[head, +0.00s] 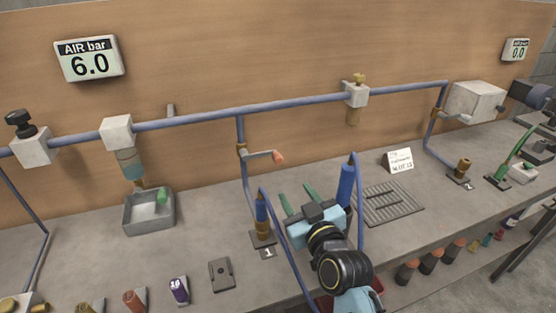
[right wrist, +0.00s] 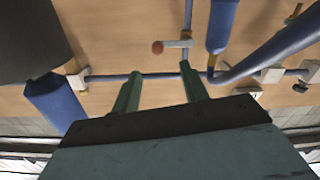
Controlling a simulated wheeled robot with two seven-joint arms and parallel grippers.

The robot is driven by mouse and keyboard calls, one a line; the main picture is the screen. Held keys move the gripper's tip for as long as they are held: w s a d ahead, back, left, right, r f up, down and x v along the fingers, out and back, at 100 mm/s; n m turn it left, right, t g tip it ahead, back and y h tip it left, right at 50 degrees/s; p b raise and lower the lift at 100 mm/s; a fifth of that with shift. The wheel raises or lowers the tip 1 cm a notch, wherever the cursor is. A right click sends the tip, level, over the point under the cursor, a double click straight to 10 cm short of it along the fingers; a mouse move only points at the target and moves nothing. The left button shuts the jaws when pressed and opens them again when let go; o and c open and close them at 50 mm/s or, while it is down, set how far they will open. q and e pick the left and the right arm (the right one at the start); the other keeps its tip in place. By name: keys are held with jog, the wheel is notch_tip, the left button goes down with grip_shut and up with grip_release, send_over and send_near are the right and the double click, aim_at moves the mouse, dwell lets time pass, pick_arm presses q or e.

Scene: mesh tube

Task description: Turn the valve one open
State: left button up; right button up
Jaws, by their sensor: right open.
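Valve one (head: 242,150) is a small brass valve on the blue drop pipe above the plate marked 1 (head: 267,253). Its grey lever with an orange-red tip (head: 278,157) sticks out to the right, across the vertical pipe. My right gripper (head: 297,196) is open and empty, below and in front of the lever, with its green fingers pointing toward the back panel. In the right wrist view the lever's red tip (right wrist: 158,47) lies beyond the gap between the open fingers (right wrist: 157,78), apart from them. My left gripper is not in view.
Blue hoses (head: 347,183) rise on both sides of my right gripper. A grey tray (head: 150,221) stands left and a slotted grate (head: 388,205) right, with a white card (head: 398,160) behind it.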

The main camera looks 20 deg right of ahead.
aim_at(279, 161)
jog(key=w, duration=1.3)
jog(key=shift+w+a+r+b, duration=0.15)
jog(key=shift+w+r+b, duration=0.15)
jog(key=shift+w+r, duration=0.05)
grip_shut()
